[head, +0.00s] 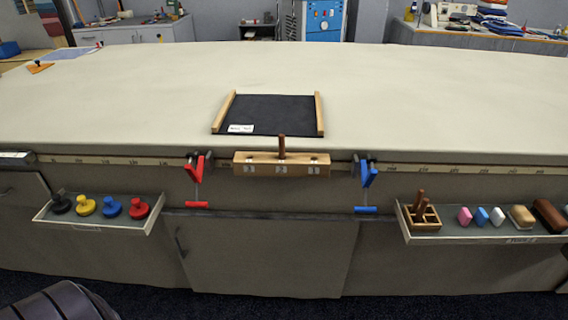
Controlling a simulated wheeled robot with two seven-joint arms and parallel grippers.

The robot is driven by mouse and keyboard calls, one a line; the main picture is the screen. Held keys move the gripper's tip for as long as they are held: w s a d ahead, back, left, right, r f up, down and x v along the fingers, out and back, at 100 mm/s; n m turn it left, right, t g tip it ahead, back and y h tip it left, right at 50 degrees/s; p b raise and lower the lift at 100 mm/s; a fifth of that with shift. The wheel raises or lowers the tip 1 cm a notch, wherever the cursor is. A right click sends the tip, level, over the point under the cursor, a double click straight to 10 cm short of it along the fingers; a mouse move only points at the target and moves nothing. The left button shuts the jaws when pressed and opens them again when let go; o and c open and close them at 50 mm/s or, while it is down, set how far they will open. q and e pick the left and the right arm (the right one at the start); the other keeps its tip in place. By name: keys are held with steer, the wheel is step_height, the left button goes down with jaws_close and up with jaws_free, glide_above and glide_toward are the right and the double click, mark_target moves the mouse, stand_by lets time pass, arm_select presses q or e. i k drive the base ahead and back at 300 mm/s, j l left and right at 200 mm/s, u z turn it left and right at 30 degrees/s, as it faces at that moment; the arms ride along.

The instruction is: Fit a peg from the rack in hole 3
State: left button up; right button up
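A wooden block (264,164) with hole labels sits at the table's front edge. One brown peg (282,147) stands upright at its middle position. The left label (249,170) looks like 3; the other labels are too small to read surely. The outer positions show no standing peg. A small wooden rack (420,217) with compartments sits at the left end of the right-hand tray and holds brown pegs (420,202), at least two, sticking up. Neither of my grippers is in view.
The right tray (478,239) also holds several coloured blocks. A left tray (98,223) holds several coloured knobs. A red clamp (197,180) and a blue clamp (366,183) flank the block. A dark mat (268,113) with wooden side strips lies behind it. Most of the cloth table (420,100) is clear.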

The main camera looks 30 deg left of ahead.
mark_target(258, 163)
steer(key=u, duration=0.3)
steer(key=i+l+u, duration=0.1)
steer(key=l+u, duration=0.15)
steer(key=u, duration=0.15)
steer(key=l+u, duration=0.55)
steer(key=u, duration=0.2)
steer(key=l+u, duration=0.35)
steer(key=i+j, duration=0.05)
